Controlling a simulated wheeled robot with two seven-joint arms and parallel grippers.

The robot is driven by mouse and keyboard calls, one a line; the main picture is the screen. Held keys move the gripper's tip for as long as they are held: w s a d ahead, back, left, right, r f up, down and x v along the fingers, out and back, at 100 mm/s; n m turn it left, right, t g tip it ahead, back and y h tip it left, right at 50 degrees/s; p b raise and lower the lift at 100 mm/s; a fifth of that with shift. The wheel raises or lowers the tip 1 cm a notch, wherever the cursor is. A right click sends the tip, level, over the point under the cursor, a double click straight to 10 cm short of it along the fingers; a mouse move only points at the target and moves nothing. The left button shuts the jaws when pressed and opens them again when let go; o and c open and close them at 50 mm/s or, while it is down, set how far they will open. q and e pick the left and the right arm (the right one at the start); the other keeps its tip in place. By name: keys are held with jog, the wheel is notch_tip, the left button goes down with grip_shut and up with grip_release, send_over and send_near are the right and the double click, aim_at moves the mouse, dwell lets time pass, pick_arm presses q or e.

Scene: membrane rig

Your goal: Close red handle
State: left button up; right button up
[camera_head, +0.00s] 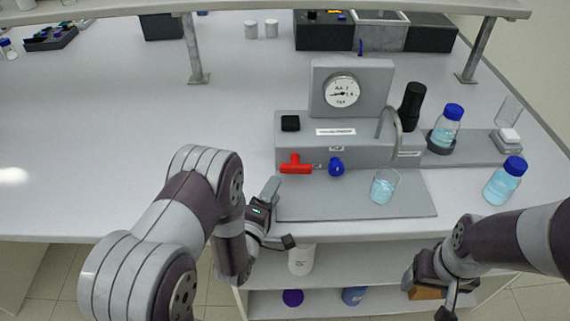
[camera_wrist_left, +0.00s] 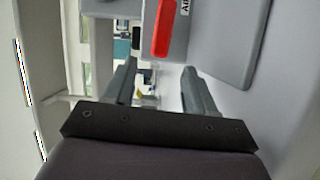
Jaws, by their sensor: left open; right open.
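The red handle (camera_head: 296,166) is a T-shaped valve handle on the front of the grey rig, with its bar lying level. It also shows in the left wrist view as a red bar (camera_wrist_left: 163,30) just beyond the fingers. My left gripper (camera_head: 280,214) is open and empty, in front of and below the red handle, apart from it; its two fingers show in the left wrist view (camera_wrist_left: 160,88). My right gripper (camera_head: 424,297) is open and empty at the lower right, below the bench top and far from the handle.
The grey rig (camera_head: 345,128) carries a gauge (camera_head: 342,91), a blue knob (camera_head: 336,166) and a curved spout over a beaker (camera_head: 384,187). Blue-capped bottles (camera_head: 504,181) stand at the right. Shelves are under the bench edge. The bench left of the rig is clear.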

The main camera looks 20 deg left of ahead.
aim_at(284, 171)
pick_arm(q)
jog(key=w, duration=0.6)
jog(key=w+d+p, duration=0.1)
jog(key=w, duration=0.2)
jog(key=shift+w+f, duration=0.1)
jog(key=shift+w, duration=0.1)
jog(key=c, duration=1)
